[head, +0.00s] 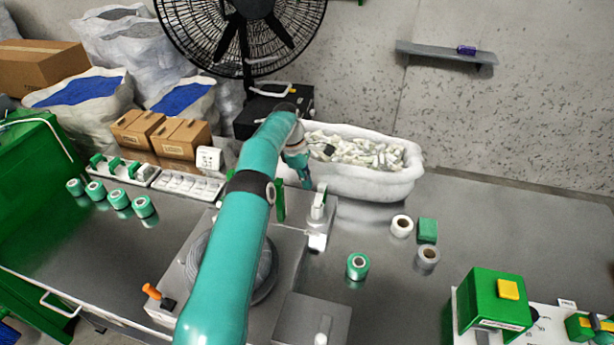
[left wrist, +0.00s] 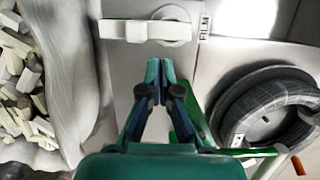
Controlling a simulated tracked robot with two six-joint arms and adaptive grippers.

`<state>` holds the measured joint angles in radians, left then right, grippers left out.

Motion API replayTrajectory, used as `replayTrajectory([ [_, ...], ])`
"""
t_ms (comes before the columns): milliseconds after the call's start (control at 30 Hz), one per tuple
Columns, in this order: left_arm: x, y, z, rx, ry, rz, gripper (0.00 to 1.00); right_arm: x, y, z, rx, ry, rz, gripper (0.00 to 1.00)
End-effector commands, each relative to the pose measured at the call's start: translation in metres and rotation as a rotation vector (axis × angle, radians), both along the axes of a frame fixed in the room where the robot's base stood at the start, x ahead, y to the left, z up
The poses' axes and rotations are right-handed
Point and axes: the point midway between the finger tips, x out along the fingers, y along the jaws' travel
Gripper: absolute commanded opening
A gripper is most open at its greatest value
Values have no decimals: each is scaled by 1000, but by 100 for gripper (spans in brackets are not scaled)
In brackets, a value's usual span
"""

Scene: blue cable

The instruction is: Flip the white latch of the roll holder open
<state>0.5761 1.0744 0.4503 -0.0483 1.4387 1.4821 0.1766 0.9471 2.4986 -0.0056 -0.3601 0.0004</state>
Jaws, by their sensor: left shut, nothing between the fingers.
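The roll holder's white latch (head: 319,205) stands on the grey metal machine on the table, just right of my left arm. In the left wrist view, a white latch-like bar (left wrist: 125,30) lies across the top, with a round base at its right end. My left gripper (head: 305,182) is above and just behind the latch, pointing down. In the left wrist view its fingertips (left wrist: 160,64) are together and empty, a little below the bar, with no contact visible. My right gripper is in neither view.
A dark cable coil (left wrist: 268,115) lies on the machine, partly hidden by my arm in the head view. A white tub of pale pieces (head: 370,180) stands close behind the gripper. Tape rolls (head: 358,265) stand at right. A green upright (head: 280,199) is beside the gripper.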

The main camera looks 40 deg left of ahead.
Motion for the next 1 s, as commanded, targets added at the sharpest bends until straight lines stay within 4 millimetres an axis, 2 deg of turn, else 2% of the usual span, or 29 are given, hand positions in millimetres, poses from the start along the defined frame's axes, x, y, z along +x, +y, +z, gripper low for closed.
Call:
replayTrajectory([
  [100,1,-5,-17,-3,4,-1,0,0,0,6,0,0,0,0],
  [300,3,-9,-36,-3,4,-1,0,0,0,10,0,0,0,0],
  [633,4,-10,-41,-3,4,-2,0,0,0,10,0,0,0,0],
  [667,4,-24,-38,-5,7,-9,0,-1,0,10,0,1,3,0],
  [800,5,-14,-42,-4,5,0,0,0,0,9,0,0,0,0],
  [1000,4,-14,-42,-3,6,40,0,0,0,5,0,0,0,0],
])
